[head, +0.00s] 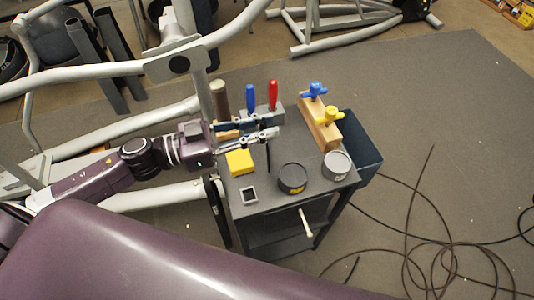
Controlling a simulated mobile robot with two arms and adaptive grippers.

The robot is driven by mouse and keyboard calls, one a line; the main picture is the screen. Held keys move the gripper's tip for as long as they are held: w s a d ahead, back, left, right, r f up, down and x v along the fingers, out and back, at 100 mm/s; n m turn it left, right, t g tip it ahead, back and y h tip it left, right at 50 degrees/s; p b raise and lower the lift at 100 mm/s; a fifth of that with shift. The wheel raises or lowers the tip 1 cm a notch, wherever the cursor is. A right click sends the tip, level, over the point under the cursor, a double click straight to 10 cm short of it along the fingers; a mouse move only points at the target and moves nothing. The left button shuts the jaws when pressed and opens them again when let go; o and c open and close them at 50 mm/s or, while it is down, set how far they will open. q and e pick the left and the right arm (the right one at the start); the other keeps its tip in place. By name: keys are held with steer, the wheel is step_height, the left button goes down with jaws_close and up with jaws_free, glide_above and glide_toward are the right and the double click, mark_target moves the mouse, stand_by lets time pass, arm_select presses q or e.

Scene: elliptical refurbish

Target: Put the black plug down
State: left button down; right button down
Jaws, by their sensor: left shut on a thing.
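My left gripper (272,132) reaches in from the left over the far half of a small dark cart (268,207). It is shut on a small dark thing at its fingertips, which I take to be the black plug; the fingers mostly hide it. A thin dark strip shows just below the fingertips. I cannot tell whether the held thing touches the cart top. My right gripper is not in view.
On the cart stand a yellow block (240,162), a dark tin (292,178), a grey tin (336,165), a small square holder (249,195), blue (250,97) and red (273,95) handled tools, and a wooden block (321,130) with knobs. Cables (425,240) lie right.

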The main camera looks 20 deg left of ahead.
arm_select(q)
step_height(320, 180, down, 14)
steer(key=shift+w+r+b, duration=0.15)
steer(key=shift+b, duration=0.45)
steer(key=c, duration=1.8)
jaws_free()
steer(key=shift+o, duration=0.2)
steer(key=b+v, duration=0.1)
steer(key=v, duration=1)
steer(key=shift+b, duration=0.4)
steer(key=shift+s+a, duration=0.35)
steer(key=shift+a, duration=0.05)
